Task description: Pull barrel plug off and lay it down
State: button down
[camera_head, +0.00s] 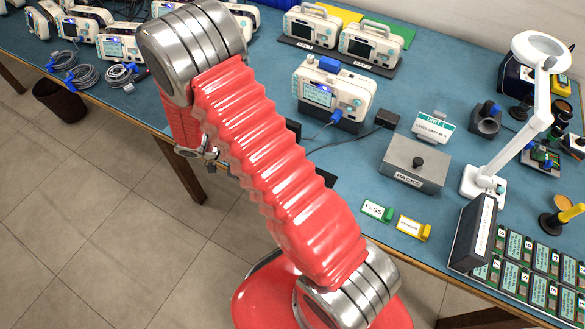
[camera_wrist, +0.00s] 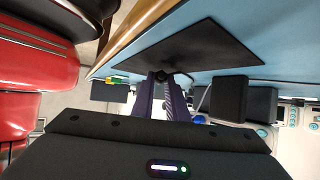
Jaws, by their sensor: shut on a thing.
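In the wrist view my gripper (camera_wrist: 166,84) is shut, its two dark fingers close together. A small dark piece (camera_wrist: 163,74) shows at the fingertips, near a black mat (camera_wrist: 195,50) on the blue table; it looks like the barrel plug, but its shape is hard to make out.
The grey PACKS box (camera_head: 414,165), green PASS tag (camera_head: 377,211) and yellow tag (camera_head: 412,228) lie right of my arm. A white lamp (camera_head: 525,130) stands farther right. Dark blocks (camera_wrist: 229,97) show right of the fingers in the wrist view. The table's front edge is close.

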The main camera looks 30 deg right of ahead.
jog(key=shift+f, duration=0.25)
jog(key=c, duration=1.7)
grip_release()
jog(key=shift+o, duration=0.2)
jog(key=shift+w+a, duration=0.1)
jog(key=v, duration=1.3)
jog(key=shift+w+a+r, duration=0.1)
jog(key=shift+a, duration=0.15)
